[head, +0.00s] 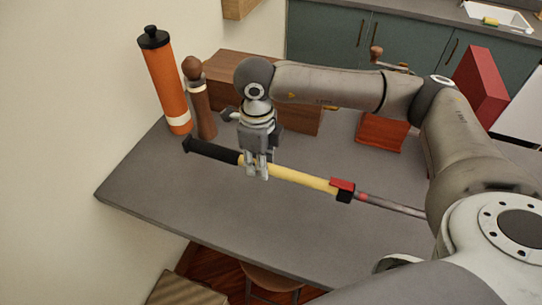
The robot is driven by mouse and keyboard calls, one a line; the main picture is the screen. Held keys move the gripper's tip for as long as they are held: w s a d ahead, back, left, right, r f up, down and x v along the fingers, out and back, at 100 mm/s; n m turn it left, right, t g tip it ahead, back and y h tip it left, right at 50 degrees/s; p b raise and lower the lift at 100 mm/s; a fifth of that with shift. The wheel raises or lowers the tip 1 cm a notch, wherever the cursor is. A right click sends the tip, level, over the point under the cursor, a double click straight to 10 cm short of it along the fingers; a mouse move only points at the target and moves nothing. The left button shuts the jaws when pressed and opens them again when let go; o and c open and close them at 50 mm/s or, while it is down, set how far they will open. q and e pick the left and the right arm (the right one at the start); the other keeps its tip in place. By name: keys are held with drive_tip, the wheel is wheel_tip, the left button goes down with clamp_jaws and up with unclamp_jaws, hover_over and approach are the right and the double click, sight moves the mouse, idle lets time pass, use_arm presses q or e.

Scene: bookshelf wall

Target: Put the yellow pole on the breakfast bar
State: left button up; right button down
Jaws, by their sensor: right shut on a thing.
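The yellow pole (300,178) has a black grip at its left end, a red and black clamp, and a thin grey rod that runs right behind my arm. It lies roughly level across the picture, over the grey breakfast bar (230,212). I cannot tell whether it touches the top. My right gripper (258,173) points down and is shut on the pole, near where the black grip meets the yellow part. The pole's right end is hidden by my right arm. My left gripper is not in view.
An orange cylinder with a black cap (166,85) and a brown wooden mill (200,100) stand at the bar's back left. A wooden box (300,118), a reddish wooden grinder (381,132) and a red box (481,82) stand further right. The bar's front is clear. A stool (272,280) is below.

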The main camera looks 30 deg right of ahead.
drive_tip(key=w+d+f+p, duration=0.1)
drive_tip(key=w+f, duration=0.1)
drive_tip(key=w+d+f+p, duration=0.1)
drive_tip(key=w+d+f, duration=0.1)
drive_tip(key=w+d+f+p, duration=0.1)
drive_tip(key=w+f, duration=0.1)
drive_tip(key=shift+d+f, duration=0.35)
drive_tip(key=shift+f, duration=0.05)
wheel_tip(320, 180, down, 2)
drive_tip(key=shift+f+p, duration=0.2)
drive_tip(key=shift+p, duration=0.15)
drive_tip(key=shift+f, duration=0.45)
drive_tip(key=c, duration=1.3)
unclamp_jaws()
drive_tip(key=shift+o, duration=0.2)
